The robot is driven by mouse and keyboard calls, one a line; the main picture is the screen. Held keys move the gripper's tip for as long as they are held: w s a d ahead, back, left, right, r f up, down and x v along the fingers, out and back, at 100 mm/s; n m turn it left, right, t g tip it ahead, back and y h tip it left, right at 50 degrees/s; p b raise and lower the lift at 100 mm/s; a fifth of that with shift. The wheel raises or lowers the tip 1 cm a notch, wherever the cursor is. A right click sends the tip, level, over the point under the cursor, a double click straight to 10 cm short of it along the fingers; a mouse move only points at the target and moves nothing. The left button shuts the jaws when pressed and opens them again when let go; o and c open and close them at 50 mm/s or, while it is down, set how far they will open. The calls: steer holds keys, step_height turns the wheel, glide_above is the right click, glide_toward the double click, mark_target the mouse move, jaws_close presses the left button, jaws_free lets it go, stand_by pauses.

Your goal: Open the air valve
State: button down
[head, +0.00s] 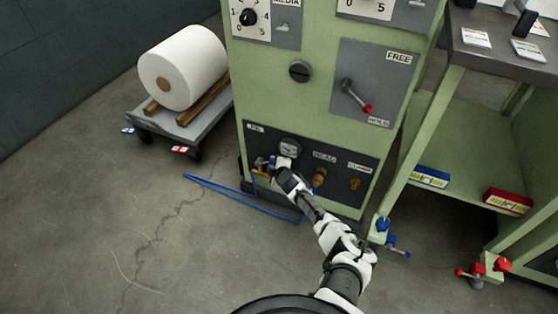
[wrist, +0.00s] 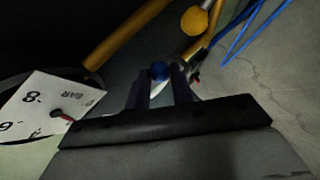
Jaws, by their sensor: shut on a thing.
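My gripper (head: 267,163) is at the left of the dark lower panel (head: 341,195) of the green cabinet, under the AIR label, and hides most of the valve there. In the wrist view its two fingers (wrist: 161,82) are shut on a small blue part, the air valve's handle (wrist: 159,71). Brass pipe (wrist: 125,35) shows just beyond it. A round pressure gauge (head: 289,147) sits beside the gripper.
Brass fittings (head: 320,177) stick out right of my gripper. A blue hose (head: 245,196) lies on the floor below. A paper roll on a cart (head: 188,119) stands left, a green bench (head: 446,115) right.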

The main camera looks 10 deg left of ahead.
steer(key=w+a+r+n+g+h, duration=0.2)
steer(key=a+r+n+g+h, duration=0.2)
steer(key=a+h, duration=0.3)
steer(key=shift+w+a+h, duration=0.25)
steer(key=shift+a+h, duration=0.05)
steer(key=shift+h, duration=0.5)
steer(key=shift+r, duration=0.15)
steer(key=c, duration=1.2)
jaws_free()
